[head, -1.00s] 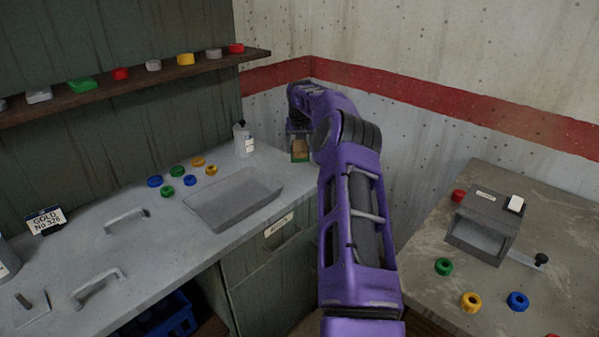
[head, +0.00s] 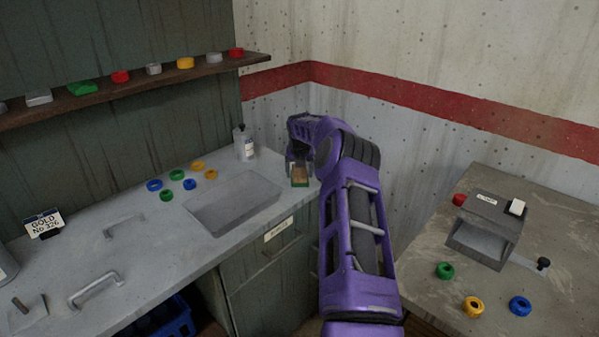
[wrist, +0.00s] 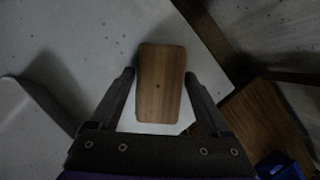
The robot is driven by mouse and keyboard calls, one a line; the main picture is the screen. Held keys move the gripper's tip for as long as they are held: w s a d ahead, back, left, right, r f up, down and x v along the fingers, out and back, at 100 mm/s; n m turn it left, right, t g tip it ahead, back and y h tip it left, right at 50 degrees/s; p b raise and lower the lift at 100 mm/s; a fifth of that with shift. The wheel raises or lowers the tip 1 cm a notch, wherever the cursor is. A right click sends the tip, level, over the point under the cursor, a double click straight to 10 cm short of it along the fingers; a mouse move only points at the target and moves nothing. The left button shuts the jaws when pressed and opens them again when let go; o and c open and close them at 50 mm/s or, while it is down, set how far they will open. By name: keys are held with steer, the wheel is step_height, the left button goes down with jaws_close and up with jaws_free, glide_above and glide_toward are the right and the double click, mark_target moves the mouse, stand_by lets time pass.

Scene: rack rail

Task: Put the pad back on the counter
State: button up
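The pad (head: 300,175) is a small block with a brown wooden top and a green lower edge. My arm partly hides that end of the counter.
A white bottle (head: 244,143) stands at the counter's back, left of the pad. A sunken basin (head: 232,205) and several coloured rings lie further left. The right bench (head: 545,280) holds a grey box (head: 487,232) and more rings. A gap lies between counter and bench.

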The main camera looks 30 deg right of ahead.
steer(key=shift+o, duration=1)
steer(key=shift+r, duration=0.1)
steer(key=shift+r, duration=0.25)
steer(key=v, duration=1.1)
steer(key=shift+a+r, duration=0.15)
steer(key=shift+r, duration=0.2)
steer(key=shift+s, duration=0.1)
